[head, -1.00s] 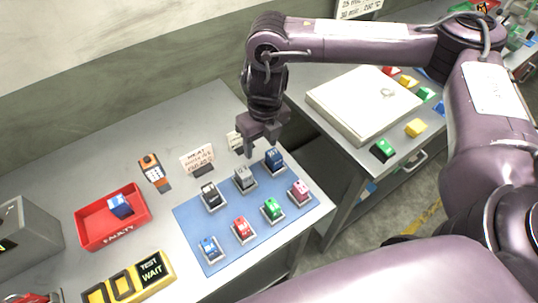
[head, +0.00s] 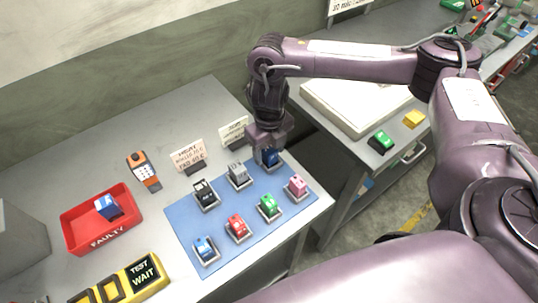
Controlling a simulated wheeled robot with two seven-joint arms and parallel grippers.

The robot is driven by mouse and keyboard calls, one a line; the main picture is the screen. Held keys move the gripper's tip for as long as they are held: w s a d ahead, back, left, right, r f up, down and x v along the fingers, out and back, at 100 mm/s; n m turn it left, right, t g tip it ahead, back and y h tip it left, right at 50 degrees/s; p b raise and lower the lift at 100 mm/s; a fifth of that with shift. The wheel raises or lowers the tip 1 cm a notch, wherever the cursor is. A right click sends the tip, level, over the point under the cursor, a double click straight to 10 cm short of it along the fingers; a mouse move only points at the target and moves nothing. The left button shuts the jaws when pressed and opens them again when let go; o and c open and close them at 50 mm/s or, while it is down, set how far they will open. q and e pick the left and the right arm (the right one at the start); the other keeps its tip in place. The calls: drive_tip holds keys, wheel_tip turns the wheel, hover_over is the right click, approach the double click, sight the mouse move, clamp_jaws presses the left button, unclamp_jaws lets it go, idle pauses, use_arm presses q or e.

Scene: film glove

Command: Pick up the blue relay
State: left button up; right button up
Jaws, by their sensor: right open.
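My right gripper (head: 269,150) points down, open, at the dark blue relay (head: 271,159) in the back right corner of the blue mat (head: 222,217). Its fingers reach down around or just above that relay and hide part of it; I cannot tell if they touch it. A lighter blue relay (head: 205,250) sits in a socket at the front left of the mat. Another blue relay (head: 108,207) lies in the red FAULTY tray (head: 82,240). My left gripper is not in view.
Black (head: 206,194), grey (head: 239,174), red (head: 237,227), green (head: 269,205) and pink (head: 297,186) relays stand close by on the mat. Small sign cards (head: 188,156) stand behind it. An orange meter (head: 144,170) and a yellow test box (head: 138,280) are to the left.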

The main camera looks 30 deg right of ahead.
drive_tip(key=shift+c, duration=0.4)
drive_tip(key=c, duration=1)
drive_tip(key=shift+r, duration=0.15)
